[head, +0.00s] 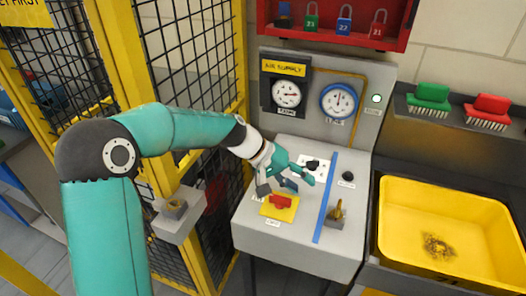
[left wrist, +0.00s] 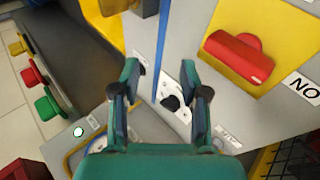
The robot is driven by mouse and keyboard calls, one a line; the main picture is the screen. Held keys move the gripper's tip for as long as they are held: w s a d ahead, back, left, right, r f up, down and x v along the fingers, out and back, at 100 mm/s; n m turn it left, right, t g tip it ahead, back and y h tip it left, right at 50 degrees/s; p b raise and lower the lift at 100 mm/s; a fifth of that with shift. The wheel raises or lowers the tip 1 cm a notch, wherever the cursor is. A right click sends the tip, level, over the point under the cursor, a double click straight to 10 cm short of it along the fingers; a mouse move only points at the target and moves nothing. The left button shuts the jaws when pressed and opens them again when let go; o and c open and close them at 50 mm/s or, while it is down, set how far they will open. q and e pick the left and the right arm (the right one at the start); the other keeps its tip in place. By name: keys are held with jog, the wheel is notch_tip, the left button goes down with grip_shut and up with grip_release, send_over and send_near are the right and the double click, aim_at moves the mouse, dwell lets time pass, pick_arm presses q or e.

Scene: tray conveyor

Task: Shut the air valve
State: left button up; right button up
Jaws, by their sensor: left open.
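The air supply panel (head: 284,69) has two round gauges above a grey console (head: 290,238). On the console, a red handle (head: 280,201) sits on a yellow plate (head: 279,212); the handle also shows in the left wrist view (left wrist: 238,58). A small black knob (head: 313,165) sits on a white plate and shows between my fingers in the left wrist view (left wrist: 171,103). A brass-coloured fitting (head: 337,212) stands right of the blue stripe. I cannot tell from labels which is the air valve. My left gripper (head: 285,180) is open and empty above the console, near the red handle. My right gripper is out of view.
A blue stripe (head: 325,197) crosses the console, with a black button (head: 347,176) beyond it. A yellow basin (head: 455,197) is at the right. A yellow-framed mesh fence (head: 189,58) stands at the left. A red padlock box (head: 331,42) hangs above.

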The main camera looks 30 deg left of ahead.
pick_arm(q)
jog(key=w+a+r+m+t+y, duration=0.1)
jog(key=w+a+m+y, duration=0.1)
jog(key=a, duration=0.5)
jog(key=w+a+r+m+t+y+b, duration=0.1)
jog(key=a+r+m+t+y, duration=0.1)
jog(key=a, duration=0.5)
jog(key=w+a+r+m+t+y, duration=0.1)
jog(key=w+a+m+y, duration=0.15)
jog(key=a, duration=0.45)
jog(key=shift+h, duration=0.25)
jog(key=x, duration=0.3)
jog(key=p+x, duration=0.1)
jog(key=x, duration=0.3)
jog(key=p+x, duration=0.1)
jog(key=x, duration=0.2)
jog(key=shift+d+f, duration=0.25)
jog(key=shift+d, duration=0.05)
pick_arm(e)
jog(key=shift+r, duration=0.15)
pick_arm(q)
grip_shut()
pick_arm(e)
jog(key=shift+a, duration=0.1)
